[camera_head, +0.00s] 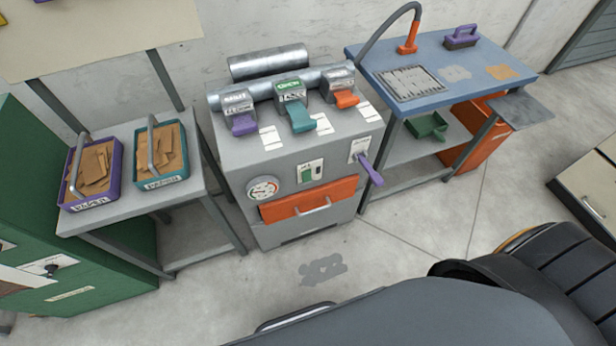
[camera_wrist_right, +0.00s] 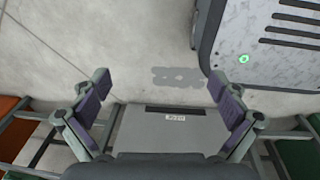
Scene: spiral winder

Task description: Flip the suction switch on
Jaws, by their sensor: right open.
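The grey winder machine (camera_head: 300,215) stands against the wall in the head view. On its front is a purple lever (camera_head: 370,170), tilted down and outward, below a small label plate (camera_head: 360,149) too small to read surely. Left of it is a plate with a green rocker switch (camera_head: 308,174); whether it is on cannot be told. My right gripper (camera_wrist_right: 160,80) is open and empty in the right wrist view. Grey floor and the machine's low grey front (camera_wrist_right: 170,132) show beyond its fingers. My left gripper is not in view.
Purple, teal and orange levers (camera_head: 299,117) sit on the machine top, with a gauge (camera_head: 263,187) and orange drawer (camera_head: 309,200) on the front. A blue workbench (camera_head: 440,70) stands right, a grey table (camera_head: 133,205) left. Floor before the machine is clear.

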